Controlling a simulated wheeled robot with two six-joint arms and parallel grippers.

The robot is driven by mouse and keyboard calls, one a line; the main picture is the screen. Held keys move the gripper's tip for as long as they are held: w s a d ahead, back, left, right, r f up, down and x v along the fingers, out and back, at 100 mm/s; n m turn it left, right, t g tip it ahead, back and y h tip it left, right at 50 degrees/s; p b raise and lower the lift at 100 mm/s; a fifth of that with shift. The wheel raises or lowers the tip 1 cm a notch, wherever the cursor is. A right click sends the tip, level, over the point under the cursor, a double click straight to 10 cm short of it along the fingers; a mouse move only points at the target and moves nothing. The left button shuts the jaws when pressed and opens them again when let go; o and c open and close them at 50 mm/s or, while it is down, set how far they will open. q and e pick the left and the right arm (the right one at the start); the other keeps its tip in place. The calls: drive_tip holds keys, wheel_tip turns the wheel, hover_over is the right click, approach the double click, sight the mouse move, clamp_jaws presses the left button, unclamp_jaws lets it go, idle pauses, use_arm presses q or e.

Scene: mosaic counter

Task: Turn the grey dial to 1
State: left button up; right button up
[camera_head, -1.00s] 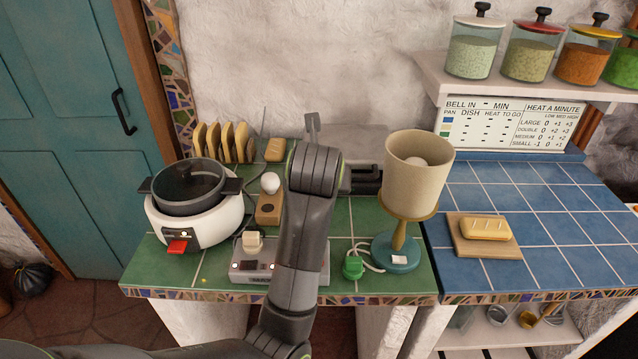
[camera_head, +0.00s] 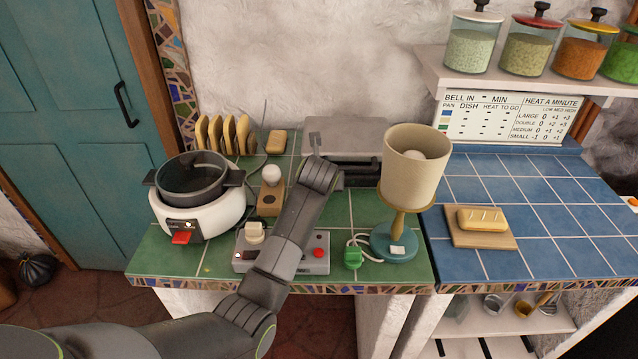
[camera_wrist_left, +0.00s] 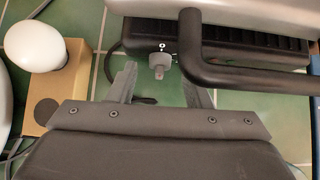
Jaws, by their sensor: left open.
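The grey dial (camera_wrist_left: 160,64) is a small knob on the black front strip of a silver press, with a white mark just above it in the left wrist view. My left gripper (camera_wrist_left: 158,82) is open, its two fingers apart on either side of the dial's line and nearer the camera; the dial shows between them. I cannot tell contact or how far the fingers reach. In the head view my left gripper (camera_head: 315,143) is at the front of the press (camera_head: 350,135), and the dial is hidden there. My right gripper is not in view.
A black handle bar (camera_wrist_left: 240,75) juts out just right of the dial. A lamp (camera_head: 412,170) stands right. A control box (camera_head: 315,262) lies under my arm, and a white cooker (camera_head: 205,220) is far left.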

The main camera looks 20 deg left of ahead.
use_arm(q)
drive_tip(key=shift+w+a+f, duration=0.1)
drive_tip(key=shift+w+f, duration=0.25)
drive_tip(key=shift+f, duration=0.05)
drive_tip(key=shift+c, duration=0.4)
drive_tip(key=c, duration=0.9)
drive_tip(key=shift+d+y, duration=0.2)
drive_tip(key=shift+y, duration=0.2)
clamp_jaws()
drive_tip(key=shift+d+m+g+y+p, duration=0.15)
drive_tip(key=shift+m+g+y+p, duration=0.15)
drive_tip(key=shift+m+y, duration=0.3)
drive_tip(key=shift+w+d+f+m+y+b, duration=0.15)
drive_tip(key=shift+m+y, duration=0.15)
drive_tip(key=shift+y, duration=0.3)
drive_tip(key=shift+s+m+y+b, duration=0.15)
drive_tip(key=shift+m+y, duration=0.15)
drive_tip(key=shift+y, duration=0.3)
drive_tip(key=shift+w, duration=0.1)
